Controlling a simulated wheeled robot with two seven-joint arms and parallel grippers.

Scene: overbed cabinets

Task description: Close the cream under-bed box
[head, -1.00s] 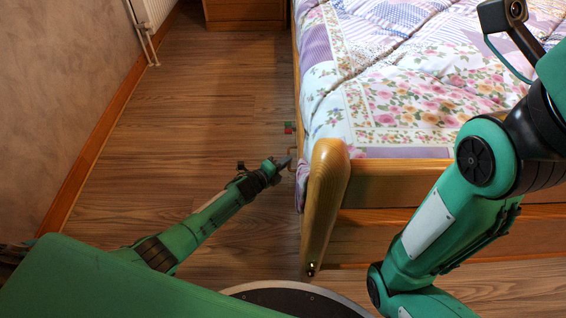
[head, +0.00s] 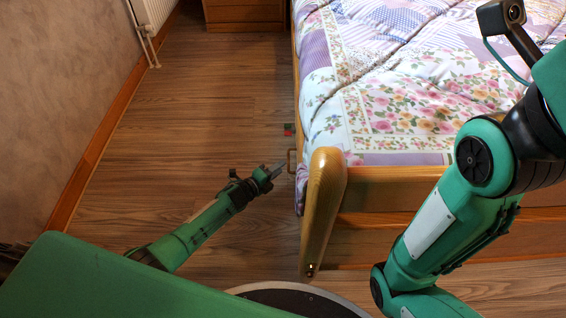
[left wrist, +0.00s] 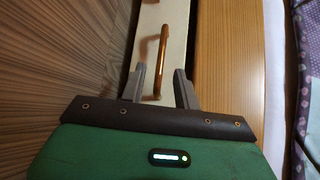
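The cream under-bed box shows in the left wrist view as a pale front panel (left wrist: 176,28) beside the bed's wooden side. It has a copper-coloured bar handle (left wrist: 161,58), seen in the head view as a small loop (head: 291,160) at the bed's left side. How far the box stands out is hard to tell. My left gripper (head: 283,166) is just left of the handle. Its fingers (left wrist: 161,85) are open and empty, with part of the handle between them in the wrist picture; contact cannot be told. My right gripper is out of view.
The bed's wooden side (left wrist: 228,60) and rounded corner post (head: 324,200) stand right of my left gripper. A small red and green item (head: 288,129) is beside the bed. Open wooden floor (head: 180,120) lies between the bed and the wall (head: 60,90).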

